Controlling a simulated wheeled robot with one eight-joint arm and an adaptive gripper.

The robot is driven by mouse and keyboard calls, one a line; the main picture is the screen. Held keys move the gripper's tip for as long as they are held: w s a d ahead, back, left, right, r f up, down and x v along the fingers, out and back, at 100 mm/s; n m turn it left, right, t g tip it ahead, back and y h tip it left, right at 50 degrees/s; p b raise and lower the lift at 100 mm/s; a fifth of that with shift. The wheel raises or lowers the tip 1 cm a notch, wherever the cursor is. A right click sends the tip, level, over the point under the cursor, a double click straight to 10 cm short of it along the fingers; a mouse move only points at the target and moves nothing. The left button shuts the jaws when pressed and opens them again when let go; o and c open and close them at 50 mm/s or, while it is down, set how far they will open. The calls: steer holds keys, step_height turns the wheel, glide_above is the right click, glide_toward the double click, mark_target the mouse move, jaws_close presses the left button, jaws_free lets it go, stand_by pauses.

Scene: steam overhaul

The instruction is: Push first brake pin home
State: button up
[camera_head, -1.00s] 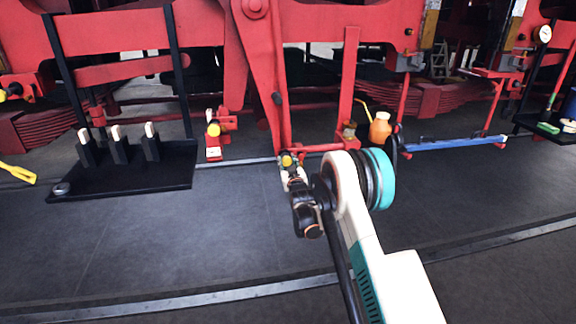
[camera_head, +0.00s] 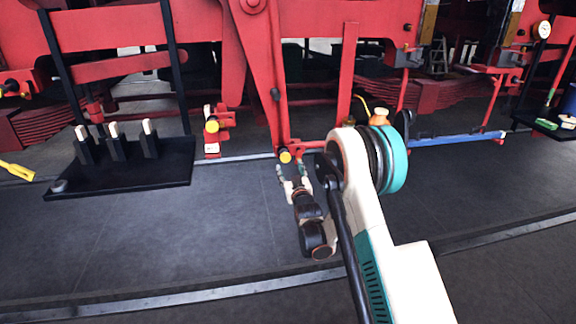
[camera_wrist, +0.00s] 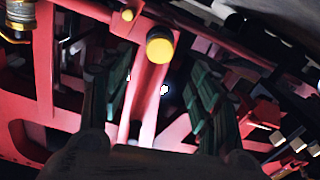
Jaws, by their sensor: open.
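A yellow-ended pin (camera_head: 285,156) sits at the lower end of the red hanging lever (camera_head: 268,95). In the wrist view its round yellow face (camera_wrist: 160,47) shows at top centre, beyond the fingertips. How deep it sits cannot be told. A second yellow-ended pin (camera_head: 212,125) is on a red bracket to the left. My gripper (camera_head: 290,180) is just below and on the near side of the centre pin, apart from it. In the wrist view my gripper (camera_wrist: 155,92) has its dark green fingers spread, with nothing between them.
A black tray (camera_head: 120,178) with three white-topped black holders stands at left. A yellow tool (camera_head: 17,171) lies at the far left. An orange can (camera_head: 379,117) is partly behind my arm, near a blue bar (camera_head: 455,139). The dark floor in front is clear.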

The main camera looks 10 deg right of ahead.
steer(key=shift+s, duration=1.45)
steer(key=shift+r, duration=0.1)
steer(key=s+r+m+g, duration=0.1)
steer(key=s+r+g, duration=0.4)
steer(key=s+r, duration=1.25)
steer(key=s+f+g, duration=0.3)
steer(key=s+g, duration=0.3)
steer(key=s, duration=2.7)
steer(key=shift+m, duration=0.4)
